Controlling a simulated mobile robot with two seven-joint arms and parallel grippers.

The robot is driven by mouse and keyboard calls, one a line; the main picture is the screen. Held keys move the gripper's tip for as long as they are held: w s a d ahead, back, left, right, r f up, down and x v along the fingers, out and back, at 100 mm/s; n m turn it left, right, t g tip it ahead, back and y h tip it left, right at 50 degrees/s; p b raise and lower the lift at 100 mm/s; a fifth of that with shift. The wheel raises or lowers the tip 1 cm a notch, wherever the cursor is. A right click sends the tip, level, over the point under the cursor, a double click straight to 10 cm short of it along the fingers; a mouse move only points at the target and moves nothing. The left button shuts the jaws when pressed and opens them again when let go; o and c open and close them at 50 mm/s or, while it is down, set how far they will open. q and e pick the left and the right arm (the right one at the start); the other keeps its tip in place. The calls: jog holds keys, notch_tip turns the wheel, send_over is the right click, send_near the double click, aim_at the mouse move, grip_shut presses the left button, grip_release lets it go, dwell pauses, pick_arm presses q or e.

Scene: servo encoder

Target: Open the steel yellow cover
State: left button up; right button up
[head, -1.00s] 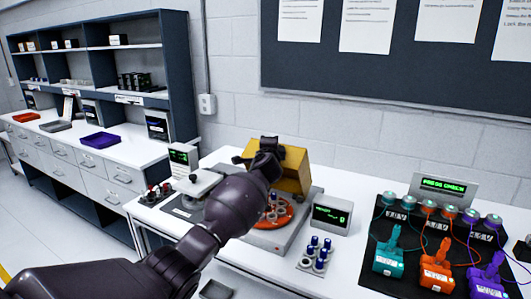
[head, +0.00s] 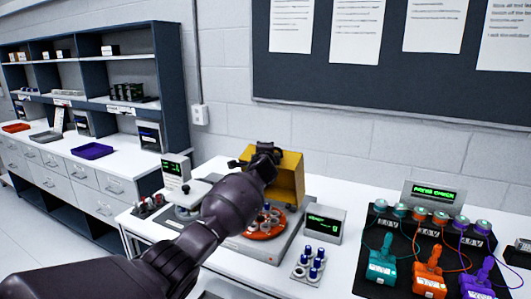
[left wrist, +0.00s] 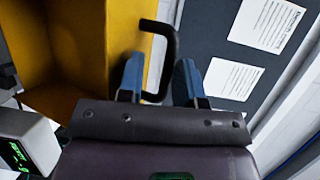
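The yellow steel cover (head: 291,172) stands raised at the back of its grey base (head: 250,246), its hollow side towards the front. An orange round plate (head: 262,232) with metal rings lies uncovered beneath it. My left gripper (head: 262,152) is at the cover's upper left. In the left wrist view, the cover (left wrist: 82,50) fills the left, with a black bar handle (left wrist: 172,45) on its side. The blue-tipped fingers of the left gripper (left wrist: 158,80) are apart, with the handle between them and gaps showing. My right gripper is not in view.
A display box (head: 325,222) and a tray of blue-topped pins (head: 308,262) stand right of the base. A lever device (head: 187,198) is at its left. Teal, orange and purple tools (head: 430,272) lie further right. A wall board (head: 400,60) is behind.

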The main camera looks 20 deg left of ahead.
pick_arm(q)
jog(key=shift+v, duration=5.4)
jog(key=s+d+r+n+t+h, duration=0.1)
jog(key=d+r+n+t+h, duration=0.1)
jog(key=d+r+n+h, duration=0.15)
jog(key=s+d+f+n+h, duration=0.2)
jog(key=s+f+n+h, duration=0.1)
jog(key=s+f, duration=0.5)
jog(key=s+a+f+n+g, duration=0.1)
jog(key=s+f+n+g, duration=0.1)
jog(key=s+f, duration=0.8)
jog(key=s+a+f+n+g+y, duration=0.1)
jog(key=s+a+f+n+g, duration=0.1)
jog(key=s+f, duration=0.8)
jog(key=s+a+f+n+g, duration=0.2)
jog(key=s+f+n, duration=0.1)
jog(key=s+f, duration=0.8)
jog(key=shift+s+a+g, duration=0.15)
jog(key=shift+s+g, duration=0.15)
jog(key=shift+s, duration=1.65)
